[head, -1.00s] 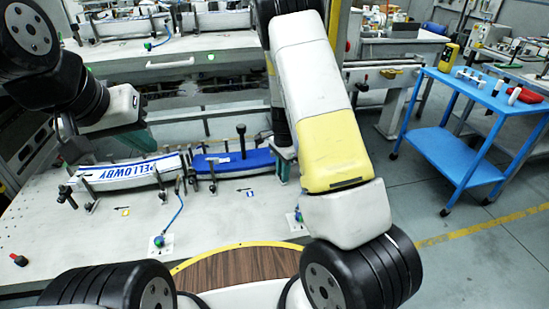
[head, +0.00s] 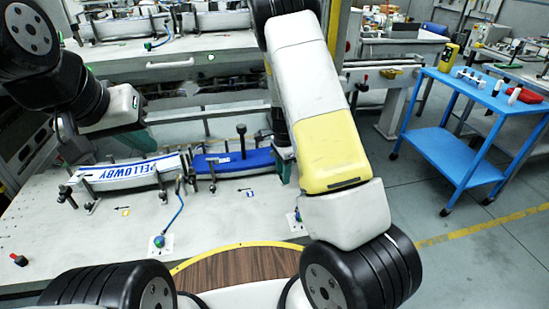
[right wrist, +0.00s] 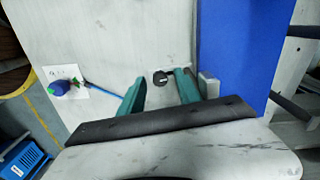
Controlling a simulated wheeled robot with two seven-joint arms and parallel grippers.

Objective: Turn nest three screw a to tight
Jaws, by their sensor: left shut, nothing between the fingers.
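On the bench a white-and-blue piece lettered PELLOWBY (head: 130,173) and a plain blue piece (head: 215,162) lie in clamping nests. Which nest is three is not legible. In the right wrist view a dark round screw head (right wrist: 160,77) stands by the blue piece (right wrist: 237,55). My right gripper (right wrist: 160,75) is open, its teal fingers spread on either side of that screw head. I cannot tell whether the head is between the tips or just beyond. My left gripper (head: 142,141) is shut and empty, above the PELLOWBY piece; its tips are hard to make out.
A blue knob on a white plate with a blue cable (head: 160,241) is on the bench front. A red button (head: 19,260) is at far left. A blue cart (head: 450,145) with tools stands right. My right arm hides part of the bench.

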